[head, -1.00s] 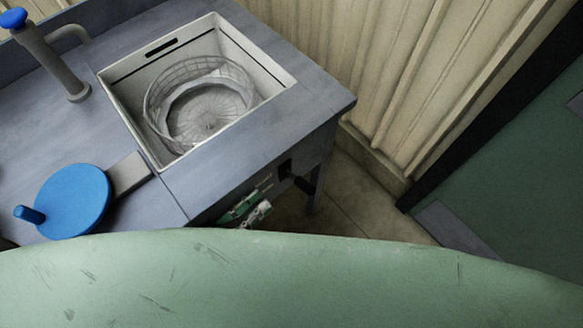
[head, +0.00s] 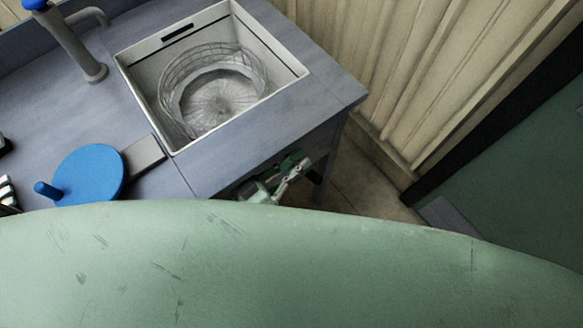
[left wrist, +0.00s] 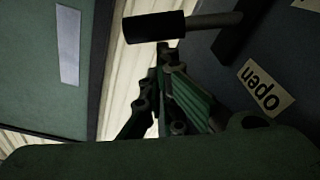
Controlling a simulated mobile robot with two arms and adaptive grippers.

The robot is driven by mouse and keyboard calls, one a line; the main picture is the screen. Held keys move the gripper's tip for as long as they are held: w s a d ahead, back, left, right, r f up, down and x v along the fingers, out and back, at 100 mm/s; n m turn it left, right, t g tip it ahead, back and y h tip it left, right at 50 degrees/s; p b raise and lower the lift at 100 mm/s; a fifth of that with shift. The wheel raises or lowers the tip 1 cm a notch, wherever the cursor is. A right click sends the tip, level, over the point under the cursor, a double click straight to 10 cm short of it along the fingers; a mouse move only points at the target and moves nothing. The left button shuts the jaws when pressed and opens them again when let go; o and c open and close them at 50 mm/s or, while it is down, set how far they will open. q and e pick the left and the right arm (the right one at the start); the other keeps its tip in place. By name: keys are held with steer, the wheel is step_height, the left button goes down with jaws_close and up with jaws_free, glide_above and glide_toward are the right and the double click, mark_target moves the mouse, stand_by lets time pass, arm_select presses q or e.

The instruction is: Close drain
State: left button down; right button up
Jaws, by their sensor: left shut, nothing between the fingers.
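The drain handle (left wrist: 155,27) is a black cylinder on a grey rod, at the top of the left wrist view. An "open" label (left wrist: 264,88), seen upside down, is on the dark panel beside it. My left gripper (head: 298,168) is by the front side of the sink counter in the head view, where it covers the handle. In the left wrist view its fingers (left wrist: 165,58) are shut and empty. Their tips point at the handle, just short of it in the picture; I cannot tell whether they touch. The sink (head: 292,76) is above. My right gripper is not in view.
A wire basket (head: 215,88) stands in the sink. A tap (head: 72,45) and a blue disc with a knob (head: 92,172) are on the counter. A ribbed wall (head: 400,75) is behind. Partly cut-off black and white items are at the left edge.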

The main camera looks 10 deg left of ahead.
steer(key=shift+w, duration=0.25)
arm_select(q)
steer(key=shift+s+d+f+m, duration=0.15)
steer(key=shift+s+d+m, duration=0.05)
steer(key=shift+m, duration=0.2)
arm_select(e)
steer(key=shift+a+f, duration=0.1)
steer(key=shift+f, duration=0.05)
arm_select(q)
steer(key=shift+s+f+b, duration=0.1)
steer(key=shift+f+b, duration=0.05)
steer(key=shift+b, duration=0.15)
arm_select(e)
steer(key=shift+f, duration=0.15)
arm_select(q)
step_height(320, 180, down, 8)
steer(key=s+d+m+g+h+b, duration=0.1)
steer(key=m+b, duration=0.4)
steer(key=m, duration=0.5)
steer(key=shift+s+d+r+m+g+h+b, duration=0.2)
steer(key=shift+s+d+m+g+h+b, duration=0.15)
steer(key=shift+s+d, duration=0.55)
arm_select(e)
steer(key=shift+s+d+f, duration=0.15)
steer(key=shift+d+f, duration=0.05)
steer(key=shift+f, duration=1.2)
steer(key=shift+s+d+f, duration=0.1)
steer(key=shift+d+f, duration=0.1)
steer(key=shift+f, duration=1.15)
